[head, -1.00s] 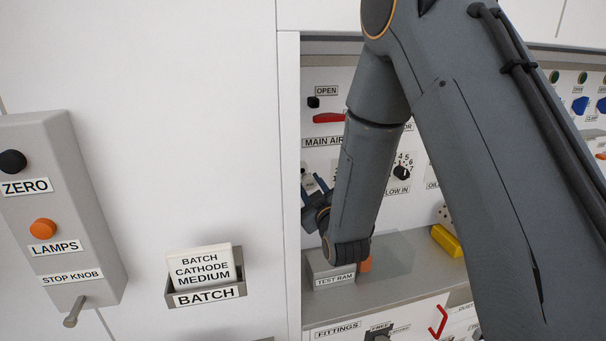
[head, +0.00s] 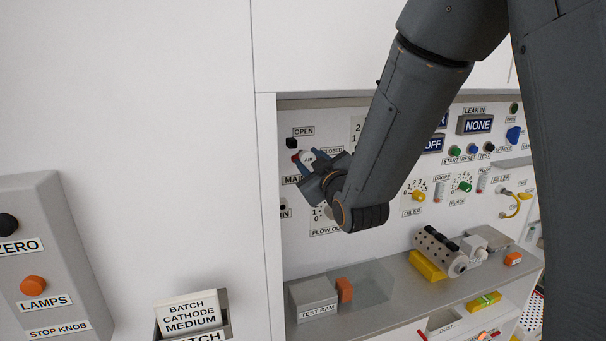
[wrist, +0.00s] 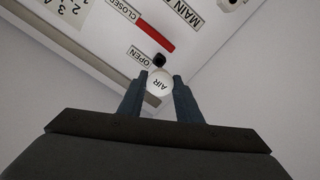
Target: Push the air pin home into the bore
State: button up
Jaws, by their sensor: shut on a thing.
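The air pin (wrist: 159,84) shows a round white head marked AIR. It sits between the two fingers of my gripper (wrist: 158,90), which is shut on it. In the head view, the pin's white head (head: 308,157) also shows between the blue-grey fingers of my gripper (head: 307,164), in front of the main air panel. A small black fitting (wrist: 159,60) by the OPEN label lies just beyond the pin; it also shows in the head view (head: 291,143). I cannot tell if it holds the bore. The pin's shank is hidden, and contact with the panel cannot be told.
A red lever (wrist: 154,32) lies near the fitting, between OPEN and CLOSED. Below my arm, the shelf holds a grey test ram block (head: 314,296), an orange block (head: 344,290) and a yellow piece (head: 427,265). A white side wall stands close on the left.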

aim_at(300, 151)
jog(key=shift+r, duration=0.1)
dwell(0.4)
jog(key=shift+b+x, duration=1.15)
jog(key=shift+x, duration=1.7)
jog(key=shift+b, duration=0.65)
jog(key=shift+b+x, duration=0.8)
jog(key=shift+x, duration=1.25)
jog(key=o, duration=1.3)
jog(key=shift+c, duration=0.2)
jog(key=shift+b+v, duration=1.35)
jog(key=shift+v, duration=2.55)
